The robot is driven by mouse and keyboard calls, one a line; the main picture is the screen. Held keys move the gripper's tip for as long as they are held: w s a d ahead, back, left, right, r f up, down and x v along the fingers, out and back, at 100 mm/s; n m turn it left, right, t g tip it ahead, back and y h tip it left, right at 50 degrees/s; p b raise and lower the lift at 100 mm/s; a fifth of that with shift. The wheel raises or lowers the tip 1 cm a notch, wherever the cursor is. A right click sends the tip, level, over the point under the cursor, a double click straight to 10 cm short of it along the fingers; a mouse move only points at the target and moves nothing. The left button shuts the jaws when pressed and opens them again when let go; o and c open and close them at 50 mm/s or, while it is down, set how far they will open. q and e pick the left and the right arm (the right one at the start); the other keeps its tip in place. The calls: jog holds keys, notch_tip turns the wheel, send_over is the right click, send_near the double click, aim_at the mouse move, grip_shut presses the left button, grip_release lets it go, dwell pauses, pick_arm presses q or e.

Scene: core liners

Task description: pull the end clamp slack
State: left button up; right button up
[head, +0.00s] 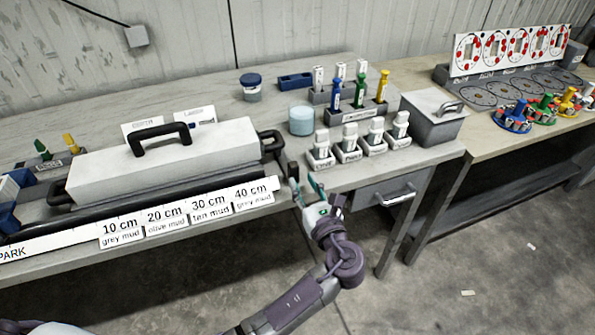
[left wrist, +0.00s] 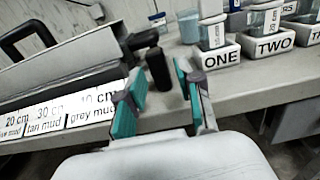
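A long white box (head: 165,160) with a black top handle lies along the bench, above a dark tube and a white scale strip. A black bracket (head: 272,141) sits at its right end and looks like the end clamp. In the left wrist view a black rounded grip (left wrist: 158,68) stands near the scale's end, seen between my fingers. My left gripper (head: 306,186) is open and empty at the bench's front edge, just right of the strip's end. In the left wrist view its teal-padded fingers (left wrist: 161,90) are apart. I cannot tell whether they touch the grip. My right gripper is not in view.
White numbered holders (head: 347,149) with bottles stand right of the box, near a pale blue jar (head: 301,120) and a grey lidded box (head: 434,116). A drawer (head: 394,194) hangs below. The scale strip (head: 253,195) runs along the front edge. Floor in front is mostly clear.

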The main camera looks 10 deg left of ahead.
pick_arm(q)
jog(key=v, duration=0.6)
jog(key=shift+w, duration=0.1)
notch_tip(320, 180, down, 19)
jog(key=s+a+n+g+h, duration=0.1)
jog(key=a+n+g+h, duration=0.1)
jog(key=g+h, duration=0.2)
jog(key=s+a+f+n+g+h, duration=0.15)
jog(key=s+f, duration=0.25)
jog(key=f, duration=0.5)
jog(key=s+a+f+n+g+h, duration=0.1)
jog(key=s+a+f+n+g, duration=0.15)
jog(key=s+f, duration=0.4)
jog(key=s+a+f+n+g+h, duration=0.1)
jog(key=s+a+f+n+g, duration=0.1)
jog(key=s+f+n, duration=0.4)
jog(key=s+a+f+n+g+h, duration=0.1)
jog(key=s+a+f+n, duration=0.3)
jog(key=s, duration=1.1)
jog(key=s+a+f+n+g+h, duration=0.1)
jog(key=s+a+f+n+g, duration=0.2)
jog(key=s+f+n, duration=0.7)
jog(key=shift+s+a+f+n, duration=0.3)
jog(key=shift+a+n, duration=0.1)
jog(key=shift+a, duration=0.15)
